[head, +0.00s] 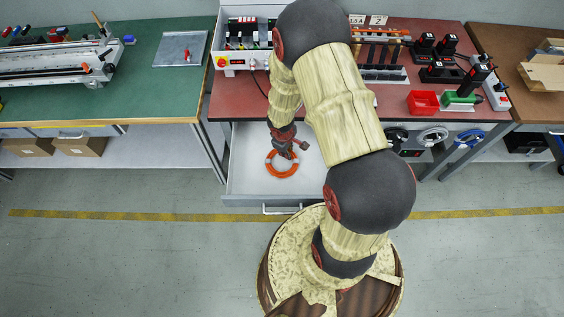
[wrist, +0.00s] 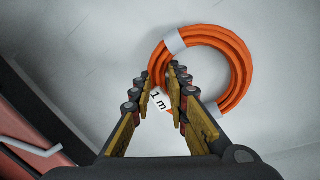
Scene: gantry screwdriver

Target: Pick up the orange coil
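The orange coil (head: 283,175) lies flat in the open white drawer (head: 243,160) below the red-brown bench. In the wrist view the coil (wrist: 240,66) has a white band at its top and a white tag (wrist: 160,98) reading "1 m" at its left. My gripper (head: 296,149) is over the coil in the head view. In the wrist view my gripper (wrist: 162,72) has its two fingers apart, with the left side of the coil showing between their tips. Whether the fingers touch the coil, and their exact height over it, I cannot tell.
The drawer's front with its handle (head: 282,210) faces my base. The bench (head: 390,95) above holds a control box (head: 245,60), a red bin (head: 423,101) and black tools. A green-topped bench (head: 150,85) stands at the left. Around the coil, the drawer floor looks clear.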

